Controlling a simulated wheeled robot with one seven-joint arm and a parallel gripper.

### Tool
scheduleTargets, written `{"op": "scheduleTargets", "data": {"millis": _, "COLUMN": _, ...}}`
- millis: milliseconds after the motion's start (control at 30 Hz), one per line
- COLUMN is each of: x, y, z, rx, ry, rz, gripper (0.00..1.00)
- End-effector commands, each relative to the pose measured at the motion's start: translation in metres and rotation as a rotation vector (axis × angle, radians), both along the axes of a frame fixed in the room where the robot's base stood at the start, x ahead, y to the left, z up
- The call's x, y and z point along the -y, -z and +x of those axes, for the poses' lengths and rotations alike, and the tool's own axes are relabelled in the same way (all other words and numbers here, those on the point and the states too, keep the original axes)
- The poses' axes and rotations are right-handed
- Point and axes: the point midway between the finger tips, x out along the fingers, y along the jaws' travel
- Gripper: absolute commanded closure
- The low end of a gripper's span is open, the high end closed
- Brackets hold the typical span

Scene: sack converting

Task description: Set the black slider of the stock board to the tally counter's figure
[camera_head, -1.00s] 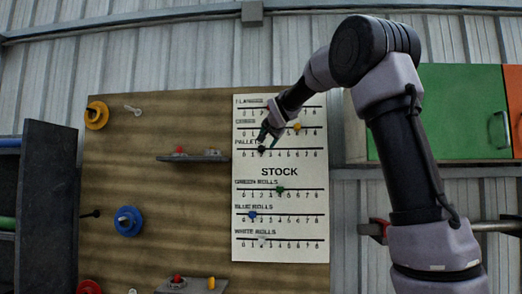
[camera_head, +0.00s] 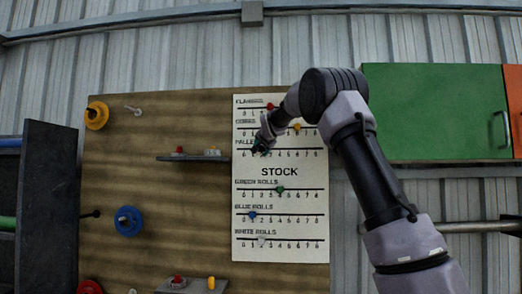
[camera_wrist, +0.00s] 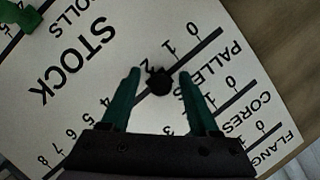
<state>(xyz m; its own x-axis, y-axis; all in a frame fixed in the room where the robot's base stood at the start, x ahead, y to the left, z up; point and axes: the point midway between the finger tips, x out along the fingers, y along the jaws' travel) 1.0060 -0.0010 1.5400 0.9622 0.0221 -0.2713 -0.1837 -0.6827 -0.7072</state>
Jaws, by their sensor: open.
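The stock board (camera_head: 310,170) is a white sheet with several ruled scales, fixed on a brown panel. The black slider (camera_wrist: 160,82) sits on the pallets scale, at about 2, in the wrist view. My gripper (camera_wrist: 160,76) is open, with its green fingers on either side of the slider and a gap to each. In the head view my gripper (camera_head: 261,146) is at the left part of the pallets scale and largely covers the slider. I cannot make out a tally counter or its figure in either view.
A red slider (camera_head: 270,105) and a yellow slider (camera_head: 297,127) are on the scales above. Green (camera_head: 280,189), blue (camera_head: 252,215) and white (camera_head: 262,239) sliders are below. A small shelf (camera_head: 190,158) juts out left of the board. Green cabinet (camera_head: 430,110) at right.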

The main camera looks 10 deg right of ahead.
Motion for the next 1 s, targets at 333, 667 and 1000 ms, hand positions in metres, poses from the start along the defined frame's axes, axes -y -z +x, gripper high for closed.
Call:
{"op": "scheduleTargets", "data": {"millis": 333, "x": -0.0002, "y": 0.0002, "z": 0.001, "rx": 0.0, "ry": 0.0, "rz": 0.0, "gripper": 0.69}}
{"op": "scheduleTargets", "data": {"millis": 667, "x": -0.0002, "y": 0.0001, "z": 0.0008, "rx": 0.0, "ry": 0.0, "rz": 0.0, "gripper": 1.0}}
{"op": "scheduleTargets", "data": {"millis": 1000, "x": -0.0004, "y": 0.0001, "z": 0.0008, "rx": 0.0, "ry": 0.0, "rz": 0.0, "gripper": 1.0}}
